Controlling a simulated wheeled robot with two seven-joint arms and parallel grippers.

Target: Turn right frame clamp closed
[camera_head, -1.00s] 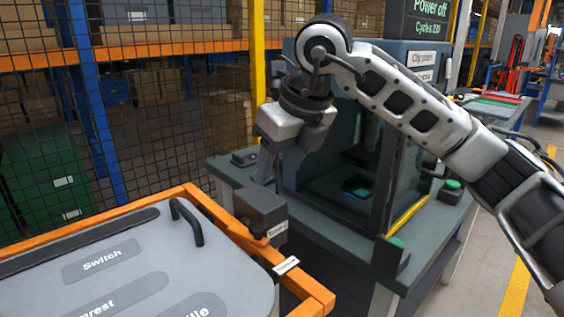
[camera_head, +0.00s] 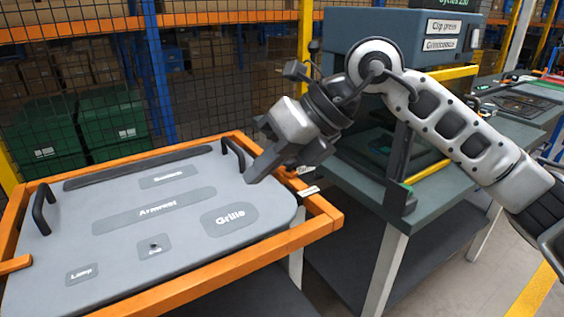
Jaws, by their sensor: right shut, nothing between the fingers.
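The orange frame (camera_head: 322,212) holds a grey panel (camera_head: 120,240) with labelled areas such as Armrest and Grille. My right gripper (camera_head: 252,179) comes in from the right and is shut and empty. Its fingers point down and left over the panel's right end, close to a black handle (camera_head: 233,153). The right frame clamp is mostly hidden behind this gripper, at the frame's right side. I cannot tell its position or any contact with the gripper. A white label (camera_head: 308,192) shows on the frame there. My left gripper is not in view.
A grey clip press (camera_head: 400,40) stands on a dark table (camera_head: 440,190) just right of the frame, close to my right arm. A second black handle (camera_head: 40,208) is at the panel's left. A mesh fence (camera_head: 215,60) and green crates (camera_head: 110,120) are behind.

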